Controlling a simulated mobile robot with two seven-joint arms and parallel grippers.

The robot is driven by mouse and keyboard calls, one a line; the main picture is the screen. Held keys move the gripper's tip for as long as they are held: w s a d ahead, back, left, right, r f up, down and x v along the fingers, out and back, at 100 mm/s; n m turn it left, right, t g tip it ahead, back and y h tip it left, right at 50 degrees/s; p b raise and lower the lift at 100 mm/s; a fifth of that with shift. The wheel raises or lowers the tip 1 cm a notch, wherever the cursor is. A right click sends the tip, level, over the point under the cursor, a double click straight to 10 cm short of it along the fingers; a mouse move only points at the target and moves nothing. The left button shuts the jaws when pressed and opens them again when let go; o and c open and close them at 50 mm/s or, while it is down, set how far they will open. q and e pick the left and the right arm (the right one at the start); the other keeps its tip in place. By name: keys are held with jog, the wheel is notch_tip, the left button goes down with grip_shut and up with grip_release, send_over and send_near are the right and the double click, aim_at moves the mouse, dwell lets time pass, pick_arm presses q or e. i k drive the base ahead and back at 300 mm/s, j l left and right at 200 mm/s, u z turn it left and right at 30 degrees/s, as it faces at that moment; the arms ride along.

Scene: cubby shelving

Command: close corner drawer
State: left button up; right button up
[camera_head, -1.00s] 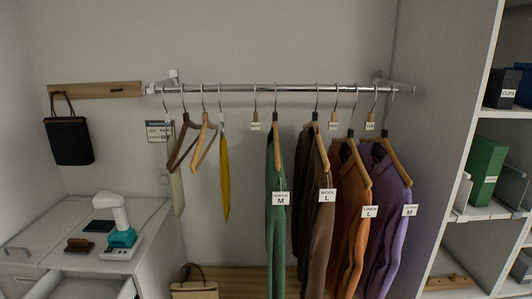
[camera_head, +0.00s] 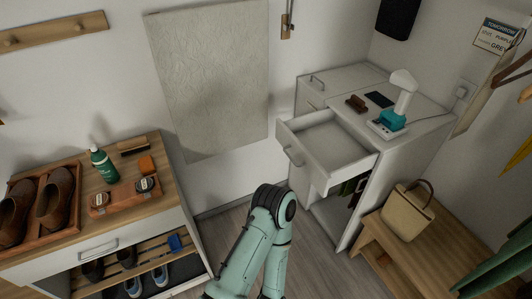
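The corner drawer (camera_head: 292,130) is in the white corner cabinet (camera_head: 412,139), right of the middle of the head view. It is pulled out and looks empty inside. Its front faces left and bears a bar handle (camera_head: 293,157). A green arm link of mine (camera_head: 262,240) rises at the bottom middle, below and left of the drawer and apart from it in the picture. Neither gripper shows in this view.
A white scanner-like device (camera_head: 402,90) on a teal base, a brown block (camera_head: 356,104) and a dark pad (camera_head: 380,99) sit on the cabinet top. A tan handbag (camera_head: 405,212) stands on a wooden bench at right. A shoe cabinet (camera_head: 97,243) stands at left.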

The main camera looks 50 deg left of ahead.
aim_at(329, 151)
jog(key=u, duration=1.45)
